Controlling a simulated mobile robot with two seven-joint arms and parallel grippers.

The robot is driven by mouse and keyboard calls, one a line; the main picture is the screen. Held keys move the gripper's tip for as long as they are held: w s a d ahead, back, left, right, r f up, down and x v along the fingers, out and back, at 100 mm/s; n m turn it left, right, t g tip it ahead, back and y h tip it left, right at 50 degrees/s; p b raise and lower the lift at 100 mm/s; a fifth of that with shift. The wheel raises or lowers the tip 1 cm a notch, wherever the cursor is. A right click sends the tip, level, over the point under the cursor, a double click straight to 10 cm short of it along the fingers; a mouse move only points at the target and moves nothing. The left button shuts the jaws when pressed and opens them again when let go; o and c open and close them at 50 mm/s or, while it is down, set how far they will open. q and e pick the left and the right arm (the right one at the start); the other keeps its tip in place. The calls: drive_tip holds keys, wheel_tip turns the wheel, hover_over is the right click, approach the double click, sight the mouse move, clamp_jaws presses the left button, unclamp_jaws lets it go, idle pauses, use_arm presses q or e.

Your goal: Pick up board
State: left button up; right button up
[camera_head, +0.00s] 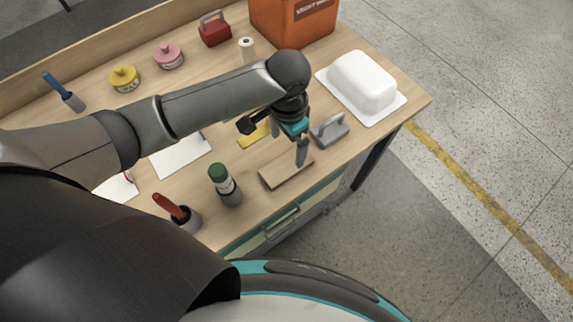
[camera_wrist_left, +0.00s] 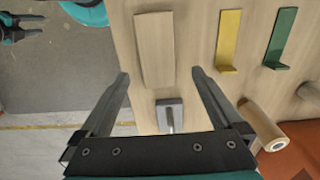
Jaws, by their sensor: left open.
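The board is a plain light-wood rectangle (camera_head: 286,172) lying flat near the front edge of the workbench. It also shows in the left wrist view (camera_wrist_left: 154,48), at top centre, beyond my fingertips. My left gripper (camera_head: 302,150) is open and empty, pointing down above the board. In the left wrist view its two fingers (camera_wrist_left: 160,76) are spread wide, apart from the board, with bench surface between them. A black and teal part at the upper left of the left wrist view may be my right gripper (camera_wrist_left: 30,25); it is too small to read.
A grey-handled block (camera_head: 330,130) sits close to the board. A yellow bracket (camera_wrist_left: 228,42) and green bracket (camera_wrist_left: 284,38) lie nearby. A white tub shell (camera_head: 364,80) stands at right, an orange bin (camera_head: 290,22) behind. A green-capped bottle (camera_head: 223,182) stands left of the board.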

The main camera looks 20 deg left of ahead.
sight(287, 164)
use_arm(q)
drive_tip(key=shift+f, duration=1.35)
drive_tip(key=shift+f+b, duration=0.3)
drive_tip(key=shift+f, duration=0.05)
drive_tip(key=f, duration=0.2)
drive_tip(key=f+b, duration=0.1)
drive_tip(key=f, duration=0.1)
drive_tip(key=shift+s+d+f, duration=0.1)
drive_tip(key=shift+s+f, duration=0.1)
use_arm(e)
drive_tip(key=shift+w+f, duration=1)
drive_tip(key=shift+w, duration=0.05)
use_arm(q)
drive_tip(key=shift+c, duration=1.4)
drive_tip(key=c, duration=1.1)
use_arm(e)
drive_tip(key=shift+s, duration=0.2)
use_arm(q)
drive_tip(key=shift+r, duration=0.1)
